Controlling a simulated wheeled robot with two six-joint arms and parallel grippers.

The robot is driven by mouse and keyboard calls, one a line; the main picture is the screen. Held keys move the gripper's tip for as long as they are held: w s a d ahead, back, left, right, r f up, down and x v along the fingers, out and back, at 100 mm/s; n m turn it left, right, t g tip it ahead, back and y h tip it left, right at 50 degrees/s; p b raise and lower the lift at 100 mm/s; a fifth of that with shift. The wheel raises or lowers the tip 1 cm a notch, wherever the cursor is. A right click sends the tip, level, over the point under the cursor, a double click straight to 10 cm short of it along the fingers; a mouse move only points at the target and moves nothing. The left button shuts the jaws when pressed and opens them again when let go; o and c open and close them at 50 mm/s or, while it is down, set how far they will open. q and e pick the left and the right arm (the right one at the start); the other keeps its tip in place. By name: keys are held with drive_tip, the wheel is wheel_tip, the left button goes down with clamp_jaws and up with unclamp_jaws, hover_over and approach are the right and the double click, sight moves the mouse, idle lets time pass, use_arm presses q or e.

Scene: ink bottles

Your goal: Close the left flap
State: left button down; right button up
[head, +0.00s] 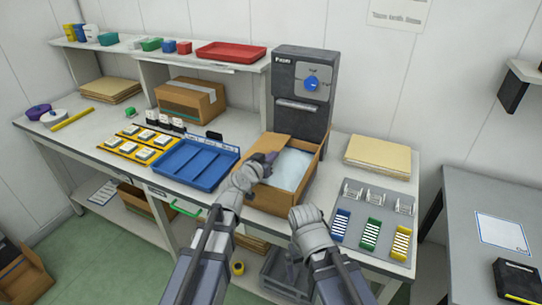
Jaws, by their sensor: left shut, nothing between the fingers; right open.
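An open brown cardboard box (278,200) stands on the workbench in front of a dark machine. A pale, whitish filling (289,168) shows inside it. A brown panel that looks like its left flap (268,144) shows at the box's upper left; how far it is folded is hard to tell. My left gripper (268,160) is shut and empty, at the left side of the box opening. It hides part of the left edge, and I cannot tell whether it touches the flap. My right gripper (303,212) is in front of the box's near right corner, open, its fingers hard to make out.
A blue divided tray (196,163) lies left of the box, close to my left arm. The dark machine (303,95) stands behind it. A grey tray (352,235) with coloured racks and a stack of brown folders (378,155) lie to the right. A closed carton (190,103) stands behind left.

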use_arm(q)
drive_tip(key=shift+f, duration=0.35)
use_arm(e)
drive_tip(key=shift+d+f, duration=0.1)
drive_tip(key=shift+f, duration=0.3)
